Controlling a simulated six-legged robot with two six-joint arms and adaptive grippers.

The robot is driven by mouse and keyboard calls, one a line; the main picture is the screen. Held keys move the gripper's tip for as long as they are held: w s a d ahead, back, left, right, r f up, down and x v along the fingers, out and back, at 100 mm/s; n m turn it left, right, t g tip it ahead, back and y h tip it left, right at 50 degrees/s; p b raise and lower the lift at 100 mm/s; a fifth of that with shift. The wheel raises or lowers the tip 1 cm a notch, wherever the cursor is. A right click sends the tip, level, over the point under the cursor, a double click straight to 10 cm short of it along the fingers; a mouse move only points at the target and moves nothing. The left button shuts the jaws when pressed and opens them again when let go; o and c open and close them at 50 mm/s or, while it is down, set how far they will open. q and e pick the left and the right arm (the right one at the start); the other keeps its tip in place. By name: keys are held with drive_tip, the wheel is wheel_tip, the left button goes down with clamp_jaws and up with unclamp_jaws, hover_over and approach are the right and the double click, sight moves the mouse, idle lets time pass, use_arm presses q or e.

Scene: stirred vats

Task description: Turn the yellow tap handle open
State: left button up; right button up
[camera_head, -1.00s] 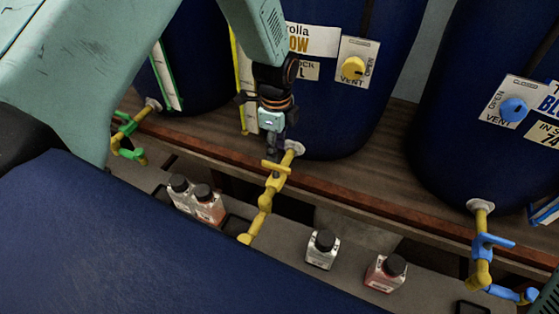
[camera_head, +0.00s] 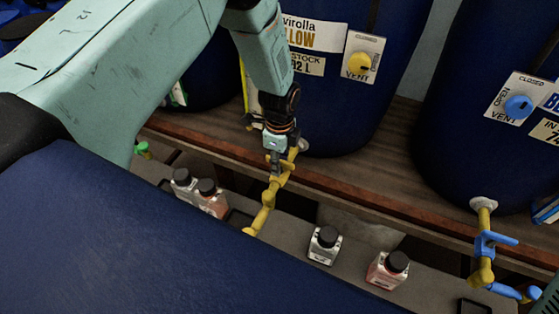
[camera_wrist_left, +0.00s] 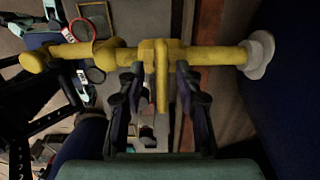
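The yellow tap (camera_head: 267,205) runs out from the foot of the dark blue yellow-stock vat (camera_head: 345,110). Its yellow handle (camera_wrist_left: 162,78) lies crosswise to the pipe in the left wrist view. My left gripper (camera_head: 274,166) is at the tap from above and partly hides the handle in the head view. In the left wrist view its two dark fingers (camera_wrist_left: 158,92) are apart, one on each side of the handle, with visible gaps. Finger contact with the pipe behind cannot be told. My right gripper is not in view.
A wooden ledge (camera_head: 345,175) runs under the vats. Small bottles stand on the grey shelf below: two left of the tap (camera_head: 211,198), a clear one (camera_head: 324,245) and a pink one (camera_head: 388,269) to the right. A blue tap (camera_head: 484,245) is farther right.

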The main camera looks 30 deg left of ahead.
use_arm(q)
drive_tip(key=shift+w+f, duration=0.1)
drive_tip(key=shift+w, duration=0.05)
drive_tip(key=c, duration=0.3)
clamp_jaws()
drive_tip(key=shift+n, duration=0.3)
drive_tip(key=n, duration=0.3)
drive_tip(key=shift+n, duration=0.4)
drive_tip(key=n+p, duration=0.1)
drive_tip(key=n, duration=0.3)
drive_tip(key=shift+n, duration=0.3)
drive_tip(key=n, duration=0.4)
drive_tip(key=shift+w+n+p, duration=0.1)
drive_tip(key=shift+n+p, duration=0.3)
drive_tip(key=shift+n, duration=2)
